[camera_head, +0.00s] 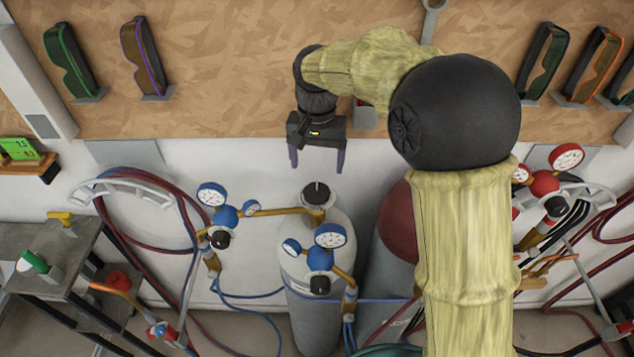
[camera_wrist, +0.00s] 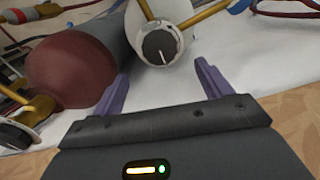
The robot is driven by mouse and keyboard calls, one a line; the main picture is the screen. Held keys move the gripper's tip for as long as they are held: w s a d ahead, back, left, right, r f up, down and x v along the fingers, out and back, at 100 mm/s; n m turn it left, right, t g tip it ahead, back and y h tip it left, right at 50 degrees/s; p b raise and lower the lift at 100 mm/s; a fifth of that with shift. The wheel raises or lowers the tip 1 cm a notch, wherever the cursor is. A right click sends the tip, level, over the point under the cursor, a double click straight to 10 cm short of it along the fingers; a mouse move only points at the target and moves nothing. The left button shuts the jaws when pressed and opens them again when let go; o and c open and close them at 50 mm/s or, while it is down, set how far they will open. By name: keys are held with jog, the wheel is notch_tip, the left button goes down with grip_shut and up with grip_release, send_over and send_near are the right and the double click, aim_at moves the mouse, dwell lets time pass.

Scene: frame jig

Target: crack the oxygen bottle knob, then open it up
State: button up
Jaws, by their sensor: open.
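The oxygen bottle (camera_head: 310,240) is a pale grey cylinder with blue-rimmed gauges, standing upright against the white wall. Its black knob (camera_head: 316,192) sits on top and has a white pointer line. In the wrist view the knob (camera_wrist: 160,46) shows from above, beyond the fingertips and roughly between their lines. My gripper (camera_head: 316,168) is open and empty, its purple fingers pointing down above the knob, apart from it. In the wrist view my gripper (camera_wrist: 163,82) has its two fingers spread wide with nothing between them.
A dark red-topped cylinder (camera_head: 397,225) stands right of the bottle, partly behind my arm. Brass pipes and a blue regulator (camera_head: 226,216) flank the knob at left. Goggles (camera_head: 142,57) hang on the wooden board above. A grey cart (camera_head: 60,250) stands at left. Hoses hang on both sides.

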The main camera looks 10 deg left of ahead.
aim_at(317, 190)
notch_tip(317, 190, down, 8)
jog(key=shift+f+p, duration=0.15)
jog(key=shift+p, duration=0.65)
jog(key=c, duration=1)
